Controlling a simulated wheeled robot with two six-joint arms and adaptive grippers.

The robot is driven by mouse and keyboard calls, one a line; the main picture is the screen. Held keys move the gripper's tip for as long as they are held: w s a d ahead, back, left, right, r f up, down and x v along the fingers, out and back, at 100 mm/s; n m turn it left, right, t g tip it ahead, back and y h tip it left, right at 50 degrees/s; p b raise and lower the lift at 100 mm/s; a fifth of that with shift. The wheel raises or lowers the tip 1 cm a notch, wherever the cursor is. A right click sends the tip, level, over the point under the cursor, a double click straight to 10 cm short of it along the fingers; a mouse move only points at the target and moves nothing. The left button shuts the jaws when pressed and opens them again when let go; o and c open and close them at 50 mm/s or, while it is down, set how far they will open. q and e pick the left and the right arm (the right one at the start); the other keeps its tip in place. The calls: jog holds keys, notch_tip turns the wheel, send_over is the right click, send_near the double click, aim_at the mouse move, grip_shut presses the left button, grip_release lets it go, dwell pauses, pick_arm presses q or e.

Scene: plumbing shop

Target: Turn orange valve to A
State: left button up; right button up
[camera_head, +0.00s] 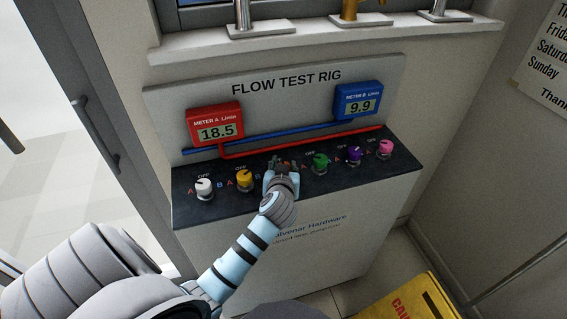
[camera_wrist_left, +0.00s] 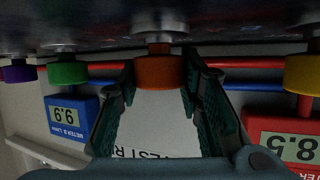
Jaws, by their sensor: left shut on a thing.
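The orange valve knob (camera_wrist_left: 158,72) shows in the left wrist view, which is upside down. My left gripper (camera_head: 283,172) reaches over the front of the dark counter in the head view, between the yellow and green knobs. Its two fingers are around the orange knob, one on each side, and are shut on it. In the head view the gripper hides most of the orange knob, so I cannot tell where its pointer stands. My right gripper is not in view.
The dark counter (camera_head: 210,207) also carries white (camera_head: 204,187), yellow (camera_head: 244,178), green (camera_head: 320,160), purple (camera_head: 354,154) and pink (camera_head: 385,147) knobs. Red meter A (camera_head: 215,124) reads 18.5; blue meter B (camera_head: 358,100) reads 9.9. A yellow caution sign (camera_head: 425,300) stands at lower right.

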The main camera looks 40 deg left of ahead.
pick_arm(q)
jog(key=shift+w+d+f+n+g+y+b, duration=0.1)
jog(key=shift+f+n+g+y+b, duration=0.1)
jog(key=shift+n+g+y+b, duration=0.55)
jog(key=n+g+y+b, duration=0.2)
jog(key=n+g+b, duration=0.3)
jog(key=b, duration=0.2)
jog(key=n+g+y+b, duration=0.2)
jog(key=n+g+b, duration=0.4)
jog(key=shift+b, duration=0.35)
jog(key=shift+r+n+g+b, duration=0.1)
jog(key=shift+n+g+b, duration=0.9)
jog(key=shift+g, duration=0.35)
jog(key=o, duration=1.2)
jog(key=shift+r, duration=0.1)
